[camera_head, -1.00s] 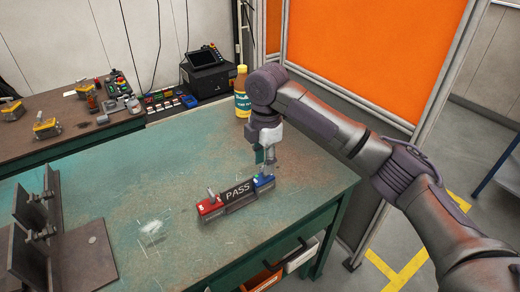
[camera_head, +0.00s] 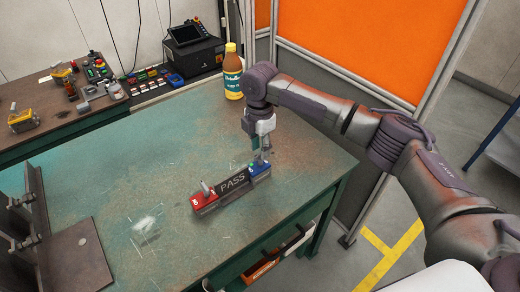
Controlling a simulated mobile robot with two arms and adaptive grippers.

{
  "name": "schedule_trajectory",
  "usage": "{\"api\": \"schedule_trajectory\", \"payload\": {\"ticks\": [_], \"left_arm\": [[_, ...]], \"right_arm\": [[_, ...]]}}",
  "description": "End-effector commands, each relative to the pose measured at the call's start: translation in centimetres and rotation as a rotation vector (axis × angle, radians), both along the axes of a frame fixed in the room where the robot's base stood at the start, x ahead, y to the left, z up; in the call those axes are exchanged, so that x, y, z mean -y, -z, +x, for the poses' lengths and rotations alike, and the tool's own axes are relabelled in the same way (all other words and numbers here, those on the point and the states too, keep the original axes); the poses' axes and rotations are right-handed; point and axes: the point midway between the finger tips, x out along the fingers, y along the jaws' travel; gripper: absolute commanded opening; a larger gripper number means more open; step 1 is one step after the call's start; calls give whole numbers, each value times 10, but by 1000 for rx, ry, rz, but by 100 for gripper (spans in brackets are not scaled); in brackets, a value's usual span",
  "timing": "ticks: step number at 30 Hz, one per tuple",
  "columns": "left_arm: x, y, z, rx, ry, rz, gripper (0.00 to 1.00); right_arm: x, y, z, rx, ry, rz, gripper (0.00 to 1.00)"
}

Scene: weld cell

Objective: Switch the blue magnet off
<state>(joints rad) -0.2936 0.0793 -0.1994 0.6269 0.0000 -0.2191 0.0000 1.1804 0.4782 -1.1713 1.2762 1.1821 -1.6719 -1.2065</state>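The blue magnet (camera_head: 261,171) is a small blue block at the right end of a dark bar marked PASS (camera_head: 233,182). The bar lies on the green table. A red magnet (camera_head: 203,201) with an upright grey lever sits at the bar's left end. My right gripper (camera_head: 260,158) points down directly over the blue magnet, its fingertips at or just above its top. The fingers hide most of the blue magnet's top and any lever there. The finger gap is too small to judge. My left gripper is not in view.
The green table (camera_head: 150,180) is mostly clear around the bar. A dark steel angle fixture (camera_head: 85,245) stands at the left. A bottle (camera_head: 232,75) stands at the table's back edge. An orange screen (camera_head: 370,40) rises behind my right arm.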

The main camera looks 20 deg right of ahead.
Motion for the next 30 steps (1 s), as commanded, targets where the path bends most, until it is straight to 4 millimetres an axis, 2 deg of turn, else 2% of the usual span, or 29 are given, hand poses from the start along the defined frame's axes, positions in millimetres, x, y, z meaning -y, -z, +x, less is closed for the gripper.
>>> {"api": "schedule_trajectory", "payload": {"ticks": [1,4,14,21,30], "left_arm": [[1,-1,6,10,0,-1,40],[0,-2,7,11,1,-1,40],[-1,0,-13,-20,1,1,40],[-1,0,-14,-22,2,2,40],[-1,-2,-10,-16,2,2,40]], "right_arm": [[0,6,0,-2,0,-1,35],[0,13,0,-1,1,-1,35],[0,18,0,1,0,-1,35],[0,17,0,1,0,-1,0],[0,17,0,0,6,0,0]]}}
